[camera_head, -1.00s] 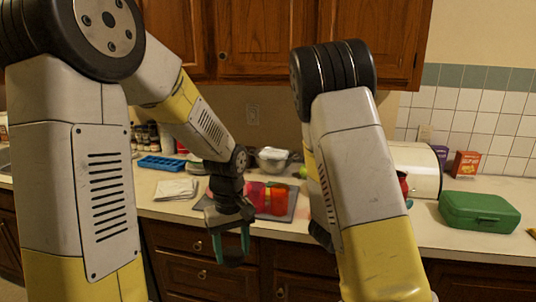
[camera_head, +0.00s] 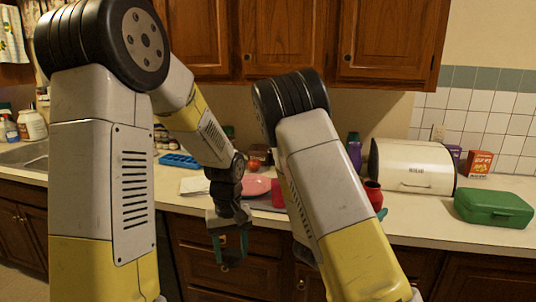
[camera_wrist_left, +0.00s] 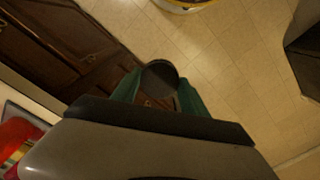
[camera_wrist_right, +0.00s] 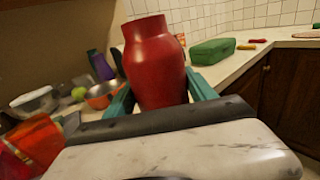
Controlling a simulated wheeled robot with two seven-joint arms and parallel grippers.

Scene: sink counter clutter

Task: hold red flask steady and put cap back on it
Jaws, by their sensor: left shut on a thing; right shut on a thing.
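The red flask (camera_wrist_right: 155,65) stands upright between the teal fingers of my right gripper (camera_wrist_right: 160,95) in the right wrist view, and no cap shows on its neck. In the head view the flask (camera_head: 373,194) shows just right of my right forearm, which hides most of that gripper. A dark round cap (camera_wrist_left: 160,76) is held between the teal fingers of my left gripper (camera_wrist_left: 158,92). In the head view my left gripper (camera_head: 230,250) hangs in front of the counter drawers, left of and lower than the flask; the cap is hard to make out there.
The counter (camera_head: 425,222) runs behind both arms. A cream bread box (camera_head: 413,165), a green case (camera_head: 493,207) and a red box (camera_head: 478,163) stand at right. A pink plate (camera_head: 256,185) and blue tray (camera_head: 180,160) lie behind the left gripper. A sink (camera_head: 27,155) is at far left.

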